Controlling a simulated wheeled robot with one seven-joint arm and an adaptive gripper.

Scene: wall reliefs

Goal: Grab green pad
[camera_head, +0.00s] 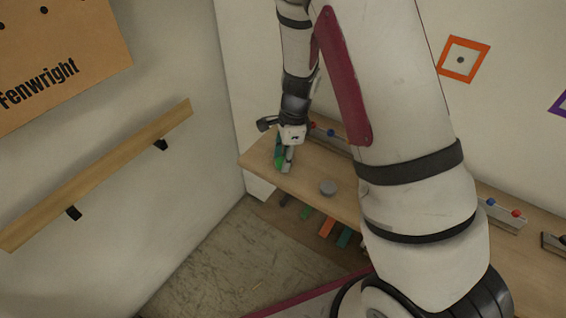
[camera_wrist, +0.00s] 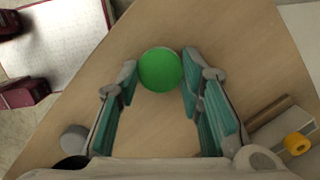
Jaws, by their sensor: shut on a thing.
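The green pad (camera_wrist: 160,70) is a round, bright green disc between my two fingertips in the wrist view. My gripper (camera_wrist: 159,75) is shut on it, with a teal-lined finger on each side. In the head view my gripper (camera_head: 286,160) points down at the far left end of the wooden shelf (camera_head: 304,183). The green there (camera_head: 279,157) shows beside the fingers, partly hidden by them. I cannot tell whether the pad touches the shelf.
A grey disc (camera_head: 328,187) lies on the shelf to the right of my gripper. Rails with red and blue knobs (camera_head: 331,133) stand along the wall. Coloured strips (camera_head: 326,227) show below the front edge.

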